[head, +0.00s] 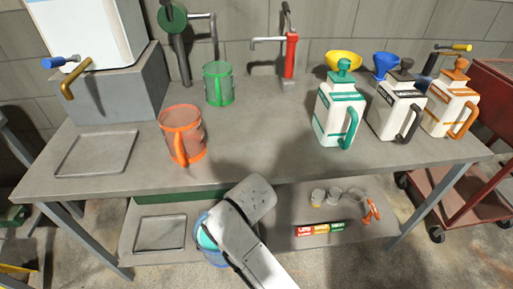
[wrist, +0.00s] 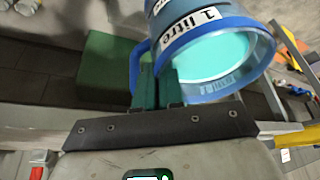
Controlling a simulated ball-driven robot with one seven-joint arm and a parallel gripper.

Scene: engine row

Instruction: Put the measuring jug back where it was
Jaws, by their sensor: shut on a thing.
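A blue measuring jug (wrist: 222,42) marked "1 litre" is close up in the wrist view, tilted in that picture, with turquoise inside it. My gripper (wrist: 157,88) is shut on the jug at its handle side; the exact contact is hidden. In the head view the blue jug (head: 203,243) shows left of my arm, low in front of the bench, partly covered by the arm. My fingers are hidden there. An orange jug (head: 178,122) and a green jug (head: 219,90) stand on the bench top.
The bench top (head: 265,150) is bare in the middle. Empty trays lie on its left (head: 96,153) and on the lower shelf (head: 160,233). Three white containers (head: 338,110) stand at the right. Small cans (head: 334,196) and boxes (head: 318,229) are on the shelf. A red cart (head: 470,145) stands right.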

